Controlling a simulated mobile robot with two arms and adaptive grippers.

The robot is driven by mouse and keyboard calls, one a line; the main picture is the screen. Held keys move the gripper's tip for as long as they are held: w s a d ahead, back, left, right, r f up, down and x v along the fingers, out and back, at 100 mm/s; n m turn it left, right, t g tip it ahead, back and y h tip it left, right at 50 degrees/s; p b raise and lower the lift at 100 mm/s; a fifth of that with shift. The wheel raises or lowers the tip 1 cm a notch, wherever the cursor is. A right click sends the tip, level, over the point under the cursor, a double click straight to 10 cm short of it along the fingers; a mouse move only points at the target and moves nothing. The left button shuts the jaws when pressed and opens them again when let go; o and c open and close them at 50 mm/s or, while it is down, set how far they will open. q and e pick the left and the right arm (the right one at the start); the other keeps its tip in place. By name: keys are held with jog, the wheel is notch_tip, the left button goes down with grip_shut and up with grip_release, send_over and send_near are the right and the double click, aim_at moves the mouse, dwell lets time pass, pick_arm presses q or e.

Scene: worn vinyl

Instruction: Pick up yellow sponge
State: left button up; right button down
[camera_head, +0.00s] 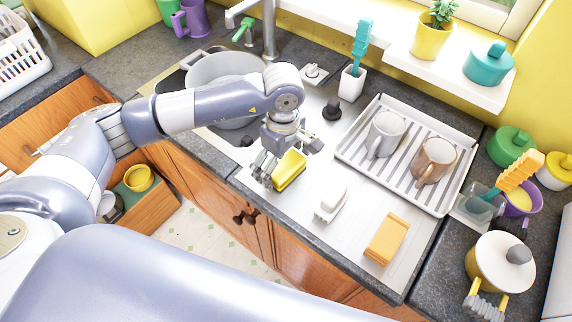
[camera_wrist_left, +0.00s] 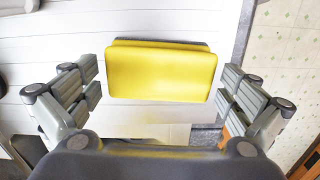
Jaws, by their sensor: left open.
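The yellow sponge (camera_head: 289,171) is a small rounded block near the counter's front edge, left of a white soap piece in the head view. In the left wrist view the yellow sponge (camera_wrist_left: 160,72) lies across the gap between my fingers, a little beyond the palm. My left gripper (camera_head: 275,165) comes down right at the sponge. In the left wrist view the left gripper (camera_wrist_left: 158,92) is open, with one finger off each short end of the sponge and small gaps showing. My right gripper is in neither view.
A white soap piece (camera_head: 331,201) and an orange-yellow block (camera_head: 386,239) lie on the counter to the right. A white drying rack (camera_head: 352,158) holding two mugs stands behind them. The counter edge drops to the floor in front.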

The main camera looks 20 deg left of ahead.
pick_arm(q)
jog(key=shift+f, duration=0.15)
jog(key=c, duration=0.8)
jog(key=shift+r+b, duration=0.4)
jog(key=shift+r, duration=0.1)
notch_tip(320, 180, up, 2)
jog(key=shift+w+b, duration=0.1)
jog(key=shift+b, duration=0.6)
jog(key=s+a+b, duration=0.1)
jog(key=s+a, duration=0.2)
jog(key=s, duration=0.1)
jog(key=s+a+r+b, duration=0.1)
jog(key=s+a+b, duration=0.1)
jog(key=s+a, duration=0.2)
jog(key=s+a+r+b, duration=0.1)
jog(key=s+a+b, duration=0.1)
jog(key=s+a, duration=0.1)
jog(key=shift+s+a, duration=0.3)
jog(key=shift+s, duration=0.3)
